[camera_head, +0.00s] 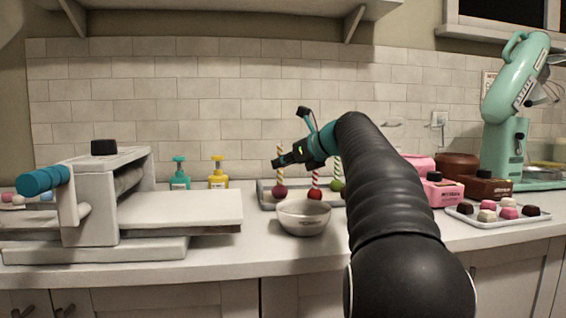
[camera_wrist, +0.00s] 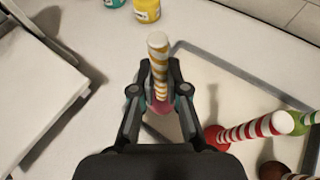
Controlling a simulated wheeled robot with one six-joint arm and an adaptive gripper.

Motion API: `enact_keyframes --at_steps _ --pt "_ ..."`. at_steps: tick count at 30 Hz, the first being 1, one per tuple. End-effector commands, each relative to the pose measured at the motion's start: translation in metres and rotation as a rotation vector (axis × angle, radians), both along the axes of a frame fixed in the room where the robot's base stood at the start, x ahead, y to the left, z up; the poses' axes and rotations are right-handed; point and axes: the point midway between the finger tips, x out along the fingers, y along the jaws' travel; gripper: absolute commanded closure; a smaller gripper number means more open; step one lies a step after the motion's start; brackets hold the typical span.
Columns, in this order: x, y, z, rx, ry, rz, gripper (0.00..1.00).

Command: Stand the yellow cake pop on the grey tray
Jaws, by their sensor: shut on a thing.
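The yellow cake pop has a yellow-and-white striped stick (camera_head: 280,153) and a dark pink ball (camera_head: 279,191). It stands about upright, stick up. My gripper (camera_head: 279,162) is shut on it; in the wrist view the fingers (camera_wrist: 159,82) close around the yellow striped stick (camera_wrist: 158,55), with the pink ball (camera_wrist: 158,105) partly hidden below them. The grey tray (camera_head: 263,190) lies on the counter, and its rim also shows in the wrist view (camera_wrist: 225,66). The ball appears over the tray's left end; I cannot tell whether it touches the tray.
A red cake pop (camera_wrist: 222,135), a green one (camera_wrist: 303,121) and a brown one (camera_wrist: 271,171) stand to the right on the tray. A metal bowl (camera_head: 303,217) is in front. Teal (camera_head: 180,180) and yellow (camera_head: 218,178) bottles and a dough sheeter (camera_head: 105,195) are left.

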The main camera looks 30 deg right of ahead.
Motion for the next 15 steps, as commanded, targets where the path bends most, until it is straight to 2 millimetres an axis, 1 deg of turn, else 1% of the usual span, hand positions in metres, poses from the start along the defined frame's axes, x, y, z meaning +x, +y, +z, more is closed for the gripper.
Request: enact_keyframes --at_steps 8,15 --pt "0.0001 0.0002 -0.0006 0.000 0.000 0.000 1.00" --pt "0.0000 0.0002 -0.0069 0.000 0.000 0.001 1.00"
